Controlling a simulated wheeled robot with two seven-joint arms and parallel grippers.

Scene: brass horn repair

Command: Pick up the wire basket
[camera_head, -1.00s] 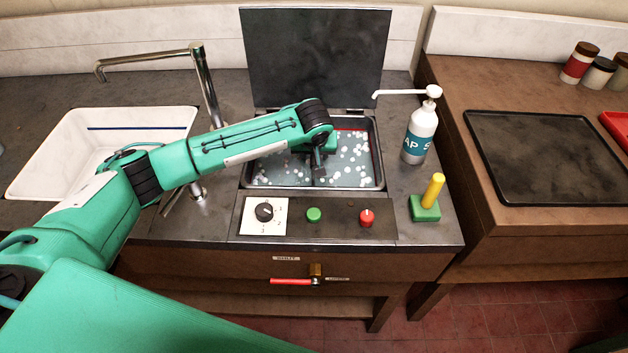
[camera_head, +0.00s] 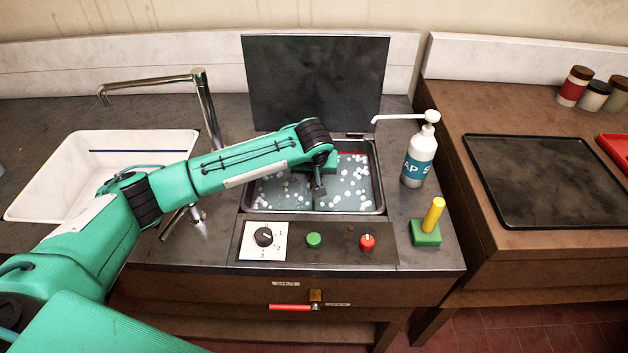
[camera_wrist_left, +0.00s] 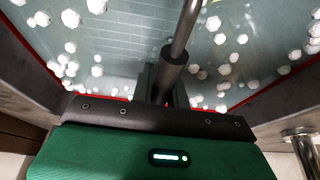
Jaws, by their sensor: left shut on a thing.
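The wire basket is mostly hidden under liquid and white foam in the open tank (camera_head: 379,190). What shows is a metal bar with a dark sleeve (camera_wrist_left: 175,72), seemingly its handle, in the left wrist view. Faint grid lines show through the liquid there. My left gripper (camera_wrist_left: 165,97) is shut on the dark sleeve. In the head view my left gripper (camera_head: 318,172) is over the tank, low near the liquid. My right gripper is not in view.
The tank's dark lid (camera_head: 315,82) stands open behind. A soap bottle (camera_head: 418,155) and a yellow peg on a green base (camera_head: 426,232) stand right of the tank. A tap (camera_head: 207,110) and white sink (camera_head: 60,175) are left. A black tray (camera_head: 545,180) lies on the right bench.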

